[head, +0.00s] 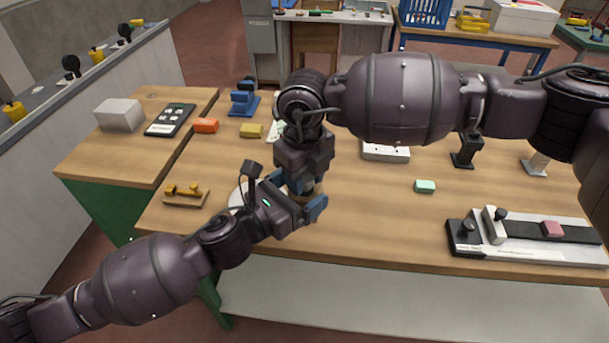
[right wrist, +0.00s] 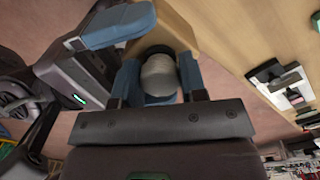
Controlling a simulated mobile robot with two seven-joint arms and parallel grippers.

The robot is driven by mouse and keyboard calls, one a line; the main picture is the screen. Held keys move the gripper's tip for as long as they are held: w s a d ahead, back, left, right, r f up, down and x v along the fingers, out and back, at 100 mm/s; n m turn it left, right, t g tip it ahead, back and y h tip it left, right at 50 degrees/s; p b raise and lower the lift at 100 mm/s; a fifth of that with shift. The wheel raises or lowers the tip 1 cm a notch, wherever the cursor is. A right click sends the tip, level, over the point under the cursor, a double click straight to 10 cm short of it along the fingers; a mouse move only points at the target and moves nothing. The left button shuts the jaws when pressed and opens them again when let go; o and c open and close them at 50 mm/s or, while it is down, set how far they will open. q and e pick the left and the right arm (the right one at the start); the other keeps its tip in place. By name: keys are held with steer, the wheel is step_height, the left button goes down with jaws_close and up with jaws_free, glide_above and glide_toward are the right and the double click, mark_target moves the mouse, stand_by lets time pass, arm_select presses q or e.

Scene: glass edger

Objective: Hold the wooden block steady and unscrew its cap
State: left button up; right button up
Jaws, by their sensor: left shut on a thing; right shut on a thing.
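The wooden block (right wrist: 178,32) shows in the right wrist view as a tan body beneath a rounded grey cap (right wrist: 158,76) with a dark ring at its base. My right gripper (right wrist: 158,82) comes down from above, its blue fingers shut on the cap from both sides. My left gripper (head: 301,199) reaches in from the left and is shut on the block below; one of its blue fingers (right wrist: 118,26) shows beside the block. In the head view my two grippers hide nearly all of the block and the cap, near the table's front edge.
On the wooden table (head: 370,225), a white round item (head: 238,197) is partly behind my left arm.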

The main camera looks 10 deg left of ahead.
steer(key=n, duration=1.3)
steer(key=shift+s, duration=0.1)
steer(key=o, duration=1)
steer(key=shift+r, duration=0.1)
